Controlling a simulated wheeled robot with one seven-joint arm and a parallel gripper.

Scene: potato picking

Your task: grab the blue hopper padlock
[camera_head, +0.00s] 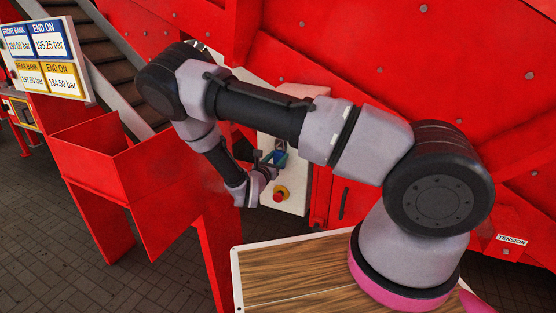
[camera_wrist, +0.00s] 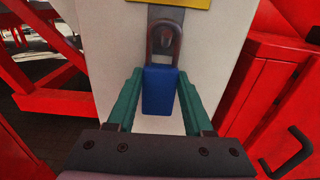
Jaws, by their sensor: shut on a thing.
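The blue padlock (camera_wrist: 160,90) hangs upright by its grey shackle from a dark hasp (camera_wrist: 165,30) on a pale panel (camera_wrist: 106,30) in the wrist view. My gripper (camera_wrist: 160,92) has its two green fingers against the left and right sides of the blue body, shut on it. The shackle still passes through the hasp. The pale panel (camera_head: 291,190) also shows there.
A red knob on a yellow base (camera_head: 281,192) sits on the panel below the padlock. A red open bin (camera_head: 115,165) stands left of my arm. In the wrist view a red cabinet with a black handle (camera_wrist: 288,152) is close on the right.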

